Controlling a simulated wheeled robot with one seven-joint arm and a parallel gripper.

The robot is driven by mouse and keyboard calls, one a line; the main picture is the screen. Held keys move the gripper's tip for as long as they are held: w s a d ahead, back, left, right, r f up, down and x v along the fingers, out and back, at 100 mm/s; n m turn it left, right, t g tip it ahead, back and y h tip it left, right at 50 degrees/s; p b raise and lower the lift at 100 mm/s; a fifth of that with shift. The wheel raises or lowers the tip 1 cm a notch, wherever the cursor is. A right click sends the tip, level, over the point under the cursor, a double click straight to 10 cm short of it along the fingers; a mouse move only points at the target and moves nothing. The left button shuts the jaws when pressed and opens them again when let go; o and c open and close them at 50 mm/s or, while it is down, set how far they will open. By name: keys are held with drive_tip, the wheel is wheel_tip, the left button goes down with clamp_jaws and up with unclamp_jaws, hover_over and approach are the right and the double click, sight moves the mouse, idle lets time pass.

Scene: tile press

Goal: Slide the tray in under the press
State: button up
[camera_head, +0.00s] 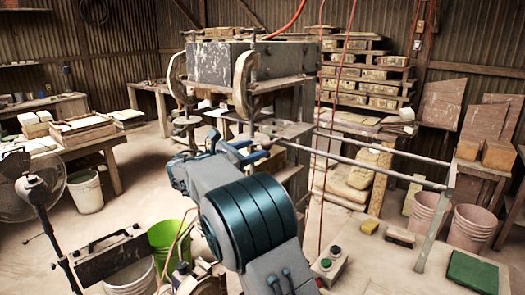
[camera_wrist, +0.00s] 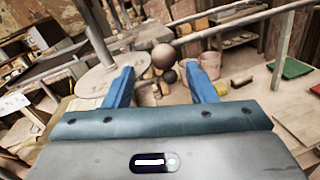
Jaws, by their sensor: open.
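The press (camera_head: 225,62) has a heavy grey block held up between round side wheels, at the middle back. Two long metal rails (camera_head: 365,165) run from it to the right. A flat grey slab (camera_head: 286,128) lies by their left end; I cannot tell whether it is the tray. My gripper (camera_head: 240,148) is in front of the press, its blue fingers spread. In the wrist view my gripper (camera_wrist: 158,70) is open and empty. A brown ball knob (camera_wrist: 163,56) shows beyond and between the fingertips; contact cannot be seen. My arm hides part of the press's lower front.
A bench (camera_head: 445,255) with a green pad (camera_head: 473,271) and a button box (camera_head: 330,264) is at front right. A green bucket (camera_head: 172,240) stands left of my arm. Pink buckets (camera_head: 470,228) stand at right. A fan (camera_head: 18,190) is at far left. Open floor lies at left.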

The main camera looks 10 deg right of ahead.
drive_tip(key=b+v, duration=0.1)
drive_tip(key=v, duration=0.7)
drive_tip(key=shift+s+a, duration=0.2)
drive_tip(key=shift+a, duration=0.05)
drive_tip(key=s+d+f+m+g+y, duration=0.35)
drive_tip(key=s+d, duration=0.25)
drive_tip(key=d, duration=0.2)
drive_tip(key=s+d+f+m+g+y, duration=0.2)
drive_tip(key=s+d+f+m, duration=0.15)
drive_tip(key=s+d, duration=0.35)
drive_tip(key=s+f+m+y, duration=0.4)
drive_tip(key=s+m, duration=0.3)
drive_tip(key=s, duration=0.4)
drive_tip(key=s+f+m+y, duration=0.5)
drive_tip(key=s+m, duration=0.3)
drive_tip(key=s, duration=0.3)
drive_tip(key=shift+d+f+g, duration=0.45)
drive_tip(key=shift+d+f, duration=0.05)
drive_tip(key=shift+f, duration=0.1)
drive_tip(key=shift+s+y, duration=0.1)
drive_tip(key=shift+y, duration=0.15)
